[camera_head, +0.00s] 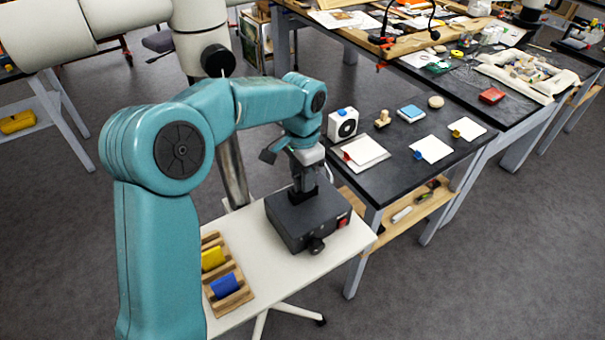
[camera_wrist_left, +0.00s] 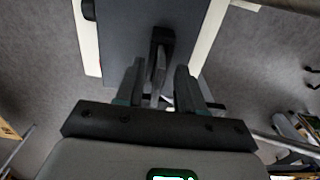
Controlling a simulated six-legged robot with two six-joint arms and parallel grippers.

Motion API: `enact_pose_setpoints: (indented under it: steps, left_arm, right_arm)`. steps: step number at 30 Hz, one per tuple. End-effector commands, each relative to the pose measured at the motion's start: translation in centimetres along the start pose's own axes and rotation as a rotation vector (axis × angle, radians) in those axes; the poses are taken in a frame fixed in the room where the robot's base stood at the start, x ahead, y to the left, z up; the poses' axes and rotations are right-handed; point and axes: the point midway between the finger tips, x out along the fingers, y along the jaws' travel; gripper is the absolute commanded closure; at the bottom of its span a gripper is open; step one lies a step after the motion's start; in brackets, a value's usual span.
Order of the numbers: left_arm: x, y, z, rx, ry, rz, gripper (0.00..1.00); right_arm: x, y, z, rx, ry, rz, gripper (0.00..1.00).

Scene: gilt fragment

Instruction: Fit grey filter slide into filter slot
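My left gripper (camera_head: 304,182) points down over the black box (camera_head: 310,222) on the white table, close to its top. In the left wrist view, the two fingers (camera_wrist_left: 160,78) stand apart with gaps between them. A thin grey piece (camera_wrist_left: 157,76), which looks like the grey filter slide, stands edge-on between them beside a dark raised part (camera_wrist_left: 161,42) on the box. The filter slot cannot be made out clearly, and I cannot tell how deep the piece sits. In the head view the gripper hides this spot. My right gripper is not in view.
A wooden rack (camera_head: 238,302) on the white table (camera_head: 275,275) holds a yellow slide (camera_head: 212,259) and a blue slide (camera_head: 224,286); its far place looks empty. A dark bench (camera_head: 400,165) to the right carries white cards, small blocks and a white boxed device (camera_head: 342,124).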

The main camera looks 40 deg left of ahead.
Motion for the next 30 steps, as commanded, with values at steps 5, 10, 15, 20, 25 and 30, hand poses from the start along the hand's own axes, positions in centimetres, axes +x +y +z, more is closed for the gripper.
enact_pose_setpoints:
  steps: [5,10,15,20,25,30]
  left_arm:
    - [-0.3,0.0,0.0,0.0,0.001,0.0,0.62]
    - [-2.7,0.0,-0.1,-0.001,0.005,-0.003,0.62]
    - [-6.9,0.0,-0.1,0.0,0.006,-0.002,0.62]
    - [-10.1,0.0,-0.1,0.0,0.004,-0.002,0.62]
    - [-11.8,0.0,-0.1,0.0,0.001,-0.001,0.62]
    - [-12.2,0.0,0.0,0.0,0.0,0.0,0.62]
  right_arm:
    - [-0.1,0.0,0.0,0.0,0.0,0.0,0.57]
    - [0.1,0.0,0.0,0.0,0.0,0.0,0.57]
    - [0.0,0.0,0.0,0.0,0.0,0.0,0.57]
    - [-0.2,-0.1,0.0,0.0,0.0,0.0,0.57]
    - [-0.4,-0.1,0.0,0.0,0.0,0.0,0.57]
    - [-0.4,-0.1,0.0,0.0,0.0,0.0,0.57]
